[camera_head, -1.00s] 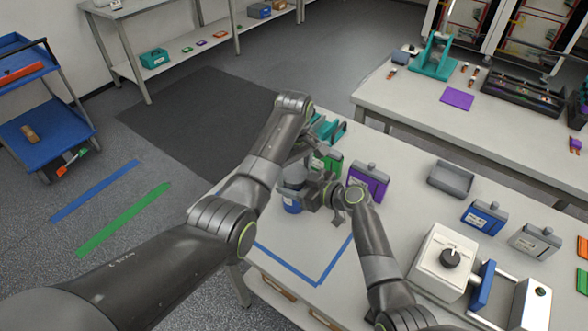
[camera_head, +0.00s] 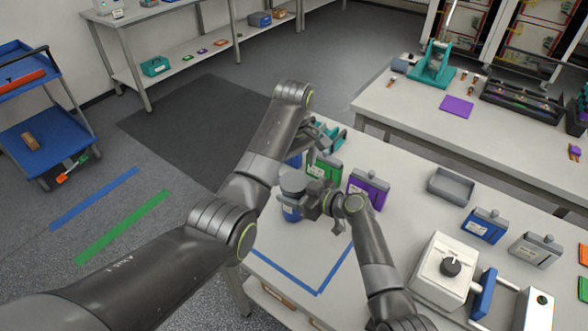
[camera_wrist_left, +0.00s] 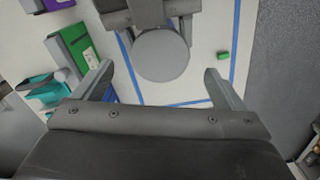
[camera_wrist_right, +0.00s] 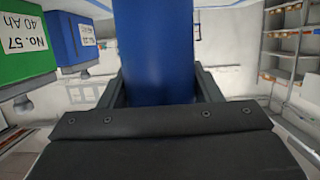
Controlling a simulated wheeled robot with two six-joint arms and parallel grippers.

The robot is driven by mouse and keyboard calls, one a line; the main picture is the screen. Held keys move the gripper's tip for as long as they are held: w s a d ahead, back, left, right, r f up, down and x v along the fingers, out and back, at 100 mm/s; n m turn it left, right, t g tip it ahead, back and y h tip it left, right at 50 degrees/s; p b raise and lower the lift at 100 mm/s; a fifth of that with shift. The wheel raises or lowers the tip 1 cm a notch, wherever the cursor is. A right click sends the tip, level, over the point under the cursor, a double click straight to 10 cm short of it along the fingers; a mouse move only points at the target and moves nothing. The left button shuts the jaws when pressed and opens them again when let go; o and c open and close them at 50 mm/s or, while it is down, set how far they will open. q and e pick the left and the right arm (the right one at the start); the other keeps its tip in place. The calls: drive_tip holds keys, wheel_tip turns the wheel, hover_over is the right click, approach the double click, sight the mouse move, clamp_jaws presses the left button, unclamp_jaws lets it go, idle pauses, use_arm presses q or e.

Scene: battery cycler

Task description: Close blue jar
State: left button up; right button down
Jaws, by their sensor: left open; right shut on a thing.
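The blue jar (camera_head: 291,212) stands upright in the front left part of the table, with a round grey lid (camera_head: 293,182) on top. In the left wrist view the lid (camera_wrist_left: 161,55) is a plain grey disc; I cannot tell whether it is seated tightly. My right gripper (camera_head: 312,205) is shut on the jar body from the right, and the blue body (camera_wrist_right: 155,50) fills the space between its fingers in the right wrist view. My left gripper (camera_wrist_left: 160,85) is open above the jar, with its fingers either side of the lid and apart from it.
A green case (camera_head: 325,167) and a purple case (camera_head: 367,188) stand behind the jar. Blue tape (camera_head: 290,272) marks the table in front. A white device with a black knob (camera_head: 440,262) stands at the right. A small green block (camera_wrist_left: 223,55) lies near the tape.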

sight(294, 181)
use_arm(q)
drive_tip(key=shift+c, duration=0.4)
drive_tip(key=shift+r+n, duration=1.6)
drive_tip(key=shift+r, duration=0.15)
drive_tip(key=shift+f, duration=0.15)
drive_tip(key=shift+f, duration=3.9)
drive_tip(key=shift+c, duration=0.5)
drive_tip(key=c, duration=1)
drive_tip(key=shift+o, duration=0.2)
drive_tip(key=shift+m, duration=1.6)
drive_tip(key=o, duration=1.1)
